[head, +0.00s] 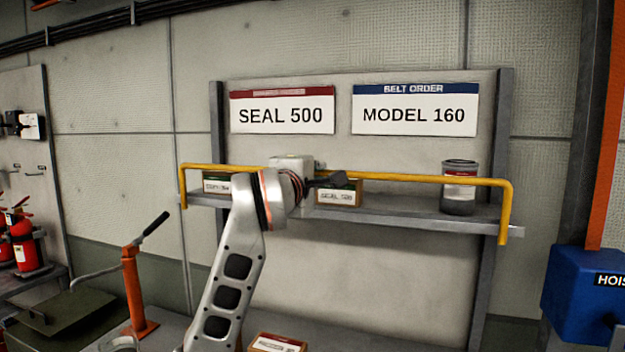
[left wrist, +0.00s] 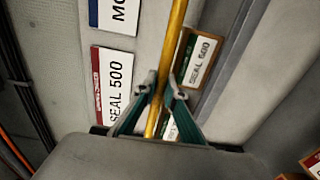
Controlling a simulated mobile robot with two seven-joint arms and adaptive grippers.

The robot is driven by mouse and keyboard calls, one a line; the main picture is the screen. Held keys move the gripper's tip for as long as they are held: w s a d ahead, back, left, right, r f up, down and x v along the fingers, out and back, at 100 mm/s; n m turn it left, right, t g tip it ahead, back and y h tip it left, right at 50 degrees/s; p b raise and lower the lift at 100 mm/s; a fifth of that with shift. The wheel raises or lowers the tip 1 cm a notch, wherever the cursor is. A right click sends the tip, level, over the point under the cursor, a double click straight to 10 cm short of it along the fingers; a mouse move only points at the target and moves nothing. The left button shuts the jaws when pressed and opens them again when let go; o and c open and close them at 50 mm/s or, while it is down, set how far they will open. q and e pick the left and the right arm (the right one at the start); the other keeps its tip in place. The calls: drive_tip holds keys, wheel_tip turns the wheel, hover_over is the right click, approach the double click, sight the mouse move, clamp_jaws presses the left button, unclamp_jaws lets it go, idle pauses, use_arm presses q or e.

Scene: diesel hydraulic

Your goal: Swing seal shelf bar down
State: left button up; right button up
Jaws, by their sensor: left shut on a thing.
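The yellow seal shelf bar (head: 420,178) runs across the front of the grey shelf (head: 400,208), above its edge, with bent ends at left and right. My left gripper (head: 332,180) is at the middle of the bar, partly hidden by my own wrist. In the left wrist view the bar (left wrist: 174,45) passes between the two fingers of my left gripper (left wrist: 164,92), which are shut on it. My right gripper is not in view.
Behind the bar stand a seal box (head: 340,196), another box (head: 216,184) and a grey can (head: 459,188). Signs reading SEAL 500 (head: 283,112) and MODEL 160 (head: 414,110) hang above. An orange lever stand (head: 135,290) is at left, a blue hoist box (head: 585,295) at right.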

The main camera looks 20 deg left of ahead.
use_arm(q)
drive_tip(key=shift+s+f, duration=0.1)
drive_tip(key=shift+s, duration=0.35)
drive_tip(key=s, duration=0.1)
drive_tip(key=s+p, duration=0.1)
drive_tip(key=s, duration=0.1)
drive_tip(key=shift+f, duration=0.35)
drive_tip(key=shift+s, duration=0.1)
drive_tip(key=shift+s+f+p, duration=0.2)
drive_tip(key=shift+s+f, duration=0.35)
drive_tip(key=shift+s, duration=0.3)
drive_tip(key=shift+s+f+p, duration=0.15)
drive_tip(key=shift+s+f, duration=0.35)
drive_tip(key=shift+s, duration=0.3)
